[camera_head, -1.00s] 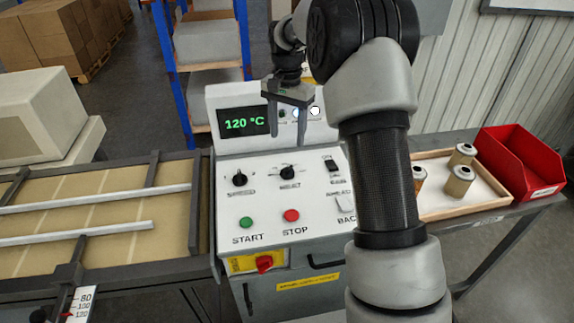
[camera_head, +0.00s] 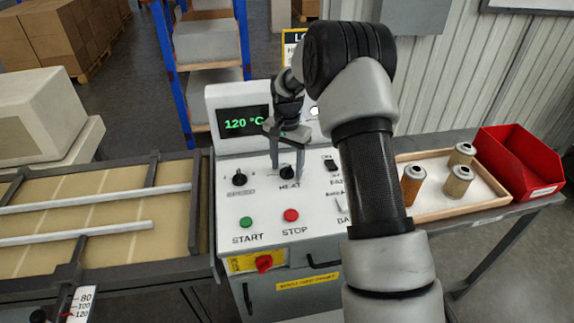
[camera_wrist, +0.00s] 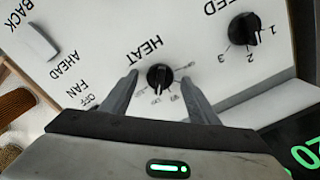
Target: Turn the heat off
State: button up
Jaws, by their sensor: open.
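The control panel (camera_head: 262,205) is white, with a display (camera_head: 243,121) reading 120 °C in green. The black HEAT knob (camera_head: 288,171) sits in the upper middle of the panel. In the wrist view the HEAT knob (camera_wrist: 159,76) lies between the fingertips, with dial marks below it; its exact setting is too small to read. My gripper (camera_head: 287,163) is open, pointing down over the knob, one finger on each side. In the wrist view my gripper (camera_wrist: 160,82) shows gaps between both fingers and the knob.
The SPEED knob (camera_head: 239,178) is left of HEAT. The START button (camera_head: 246,222), STOP button (camera_head: 291,215) and red rotary switch (camera_head: 264,263) are below. Cartridges stand in a tray (camera_head: 480,204) beside a red bin (camera_head: 522,165).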

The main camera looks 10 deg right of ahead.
jog(key=c, duration=1.1)
jog(key=shift+o, duration=0.2)
jog(key=n+b, duration=0.1)
jog(key=n, duration=0.3)
jog(key=shift+n, duration=0.4)
jog(key=n, duration=1.2)
jog(key=shift+n, duration=0.4)
jog(key=n+p, duration=0.1)
jog(key=n, duration=0.5)
jog(key=shift+n, duration=0.3)
